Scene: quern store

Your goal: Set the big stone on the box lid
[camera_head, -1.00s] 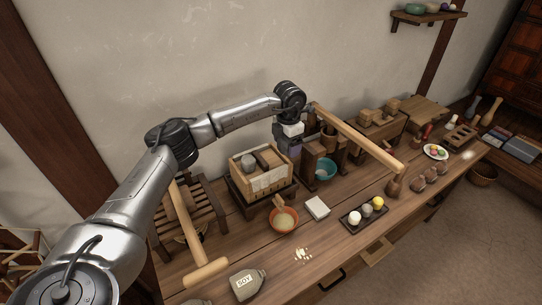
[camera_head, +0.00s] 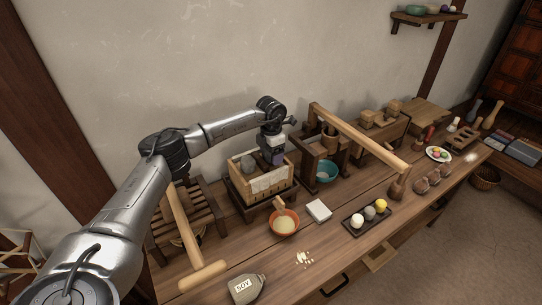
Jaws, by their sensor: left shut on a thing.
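A rounded grey stone (camera_head: 248,163) lies at the left side of the top of the light wooden box (camera_head: 284,180), which has a white cloth over its front. My left gripper (camera_head: 277,161) points down over the right part of the box top, just right of the stone and apart from it. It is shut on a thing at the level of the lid. The gripper itself hides most of that thing, so I cannot make out what it is. The lid is mostly hidden by the gripper and the stone. My right gripper is not in view.
In front are an orange bowl (camera_head: 284,222), a white block (camera_head: 319,211) and a tray of coloured balls (camera_head: 356,231).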

